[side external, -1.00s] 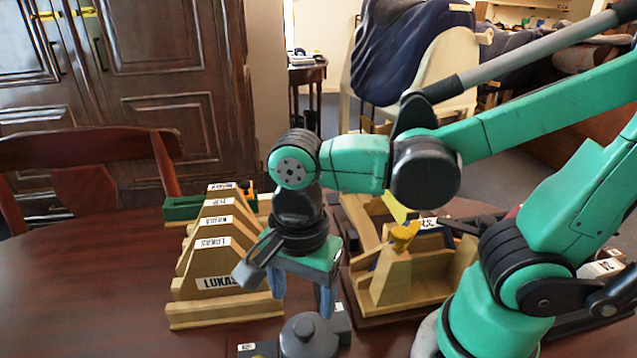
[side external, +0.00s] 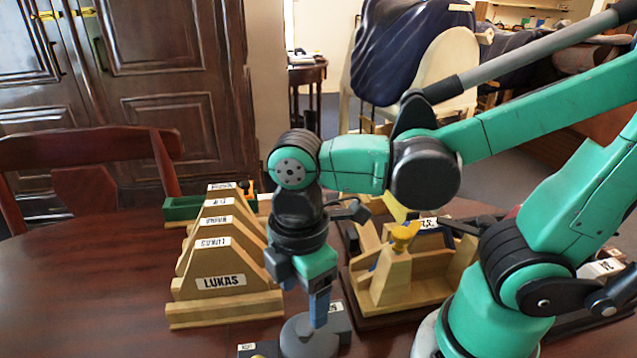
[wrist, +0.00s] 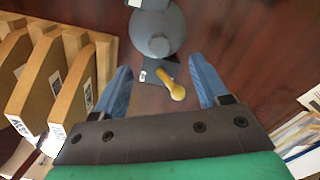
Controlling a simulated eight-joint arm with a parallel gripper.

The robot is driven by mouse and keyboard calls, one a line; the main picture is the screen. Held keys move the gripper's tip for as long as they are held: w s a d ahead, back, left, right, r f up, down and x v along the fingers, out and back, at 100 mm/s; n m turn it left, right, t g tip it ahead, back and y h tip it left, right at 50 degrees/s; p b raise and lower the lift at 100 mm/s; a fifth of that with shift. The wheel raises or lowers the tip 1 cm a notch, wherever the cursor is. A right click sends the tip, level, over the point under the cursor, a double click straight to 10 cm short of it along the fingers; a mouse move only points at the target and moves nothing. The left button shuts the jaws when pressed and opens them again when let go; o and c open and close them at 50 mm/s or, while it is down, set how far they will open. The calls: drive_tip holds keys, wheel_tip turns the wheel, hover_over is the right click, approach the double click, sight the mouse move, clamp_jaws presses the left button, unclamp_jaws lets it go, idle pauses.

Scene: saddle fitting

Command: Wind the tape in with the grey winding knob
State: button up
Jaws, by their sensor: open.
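A round grey piece with a raised round middle, which looks like the winding knob (wrist: 158,44), lies on the table at the top middle of the wrist view. In the side view the grey piece (side external: 306,340) is at the bottom, partly hidden by my fingers. My gripper (wrist: 160,64) is open and empty, its blue fingers pointing down. In the side view my gripper (side external: 320,308) hangs just above or beside the grey piece; I cannot tell whether they touch. I cannot make out any tape.
A yellow-ended lever (wrist: 174,88) on a small dark plate lies between my fingers in the wrist view. A wooden rack (side external: 226,310) with name labels stands left. A wooden fixture with a yellow knob (side external: 403,236) stands right. The table's left part (side external: 90,290) is clear.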

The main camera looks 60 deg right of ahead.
sight(304, 326)
drive_tip(key=n, duration=0.5)
drive_tip(key=shift+f+n, duration=0.1)
drive_tip(key=shift+n, duration=0.3)
drive_tip(key=shift+f, duration=2.7)
